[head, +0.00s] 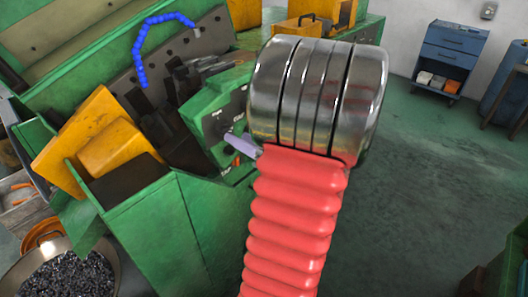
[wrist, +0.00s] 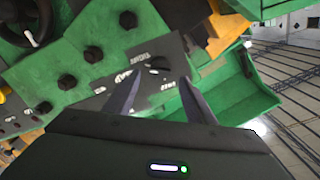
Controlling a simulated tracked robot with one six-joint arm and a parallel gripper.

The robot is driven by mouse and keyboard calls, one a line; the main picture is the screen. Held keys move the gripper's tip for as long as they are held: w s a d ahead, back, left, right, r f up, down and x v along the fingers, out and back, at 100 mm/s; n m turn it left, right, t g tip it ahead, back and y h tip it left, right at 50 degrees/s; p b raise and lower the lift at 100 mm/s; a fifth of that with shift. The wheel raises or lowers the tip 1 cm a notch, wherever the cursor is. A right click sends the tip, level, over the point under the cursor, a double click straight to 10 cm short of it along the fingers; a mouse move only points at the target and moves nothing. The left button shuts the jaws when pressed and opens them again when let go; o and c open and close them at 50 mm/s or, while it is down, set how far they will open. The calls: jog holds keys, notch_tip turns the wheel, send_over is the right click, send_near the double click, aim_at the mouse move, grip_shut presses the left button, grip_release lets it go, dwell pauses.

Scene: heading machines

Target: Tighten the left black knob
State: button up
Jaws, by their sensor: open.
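In the wrist view several black knobs sit on a green panel in a slanting row: an upper one (wrist: 128,20), one below it (wrist: 93,54), another lower (wrist: 67,82) and a lowest one at the left (wrist: 43,108). A separate black knob (wrist: 160,64) is on a dark labelled plate, just past and between my fingertips in the picture. I cannot tell which is the left knob meant. My gripper (wrist: 161,78) is open, with nothing seen between its fingers. In the head view my arm hides most of the gripper; the control panel (head: 229,110) shows beside it.
A black handwheel (wrist: 22,20) is at the wrist view's upper left. In the head view, yellow guards (head: 105,138) and a blue hose (head: 145,45) are on the green machine. A bin of dark parts (head: 65,275) stands lower left. Floor at right is open, with a blue cabinet (head: 450,55) behind.

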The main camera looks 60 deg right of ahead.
jog(key=v, duration=0.8)
dwell(0.7)
